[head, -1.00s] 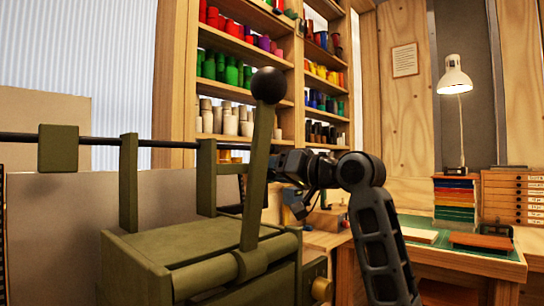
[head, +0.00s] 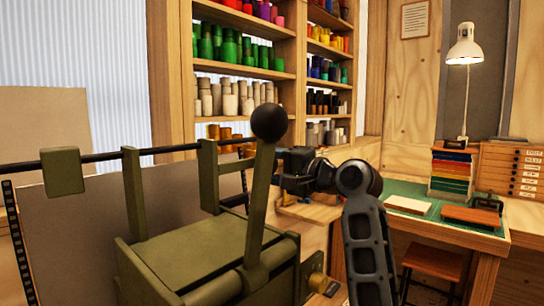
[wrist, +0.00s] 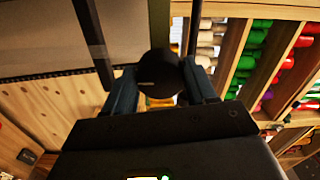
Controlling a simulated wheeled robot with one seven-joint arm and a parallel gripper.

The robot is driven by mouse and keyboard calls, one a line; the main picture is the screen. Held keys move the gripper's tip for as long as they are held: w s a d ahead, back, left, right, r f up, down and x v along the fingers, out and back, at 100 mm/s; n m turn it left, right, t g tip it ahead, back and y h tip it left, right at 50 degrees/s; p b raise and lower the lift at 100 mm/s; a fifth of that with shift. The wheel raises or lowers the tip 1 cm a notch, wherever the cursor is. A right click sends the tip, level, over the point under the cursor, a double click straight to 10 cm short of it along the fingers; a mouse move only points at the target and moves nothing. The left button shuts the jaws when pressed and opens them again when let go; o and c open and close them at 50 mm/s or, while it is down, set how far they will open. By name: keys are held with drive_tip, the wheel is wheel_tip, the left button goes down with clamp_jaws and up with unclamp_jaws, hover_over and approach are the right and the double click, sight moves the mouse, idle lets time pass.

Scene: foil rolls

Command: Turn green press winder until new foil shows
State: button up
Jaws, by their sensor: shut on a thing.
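The green press (head: 200,258) stands at the lower left of the head view, with an upright lever (head: 258,200) topped by a black ball (head: 269,122). A dark bar crosses its top and carries a green block (head: 62,171). In the wrist view my gripper (wrist: 160,84) is shut on a dark round knob (wrist: 158,68), apparently the winder's, one finger on each side. In the head view my arm reaches in from the right behind the lever, which hides the fingertips and the knob. No foil can be clearly made out.
A grey panel (head: 75,235) stands behind the press. Shelves of coloured rolls (head: 235,45) rise behind my arm. At right are a green-topped desk (head: 450,222), a lamp (head: 466,50), stacked coloured slabs (head: 453,172) and a stool (head: 433,263).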

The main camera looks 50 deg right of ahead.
drive_tip(key=shift+m, duration=1.7)
drive_tip(key=o, duration=1.1)
drive_tip(key=shift+c, duration=0.2)
drive_tip(key=s+b, duration=0.1)
drive_tip(key=s, duration=0.6)
drive_tip(key=shift+s+d+b, duration=0.15)
drive_tip(key=shift+s+b, duration=0.15)
drive_tip(key=shift+s, duration=0.1)
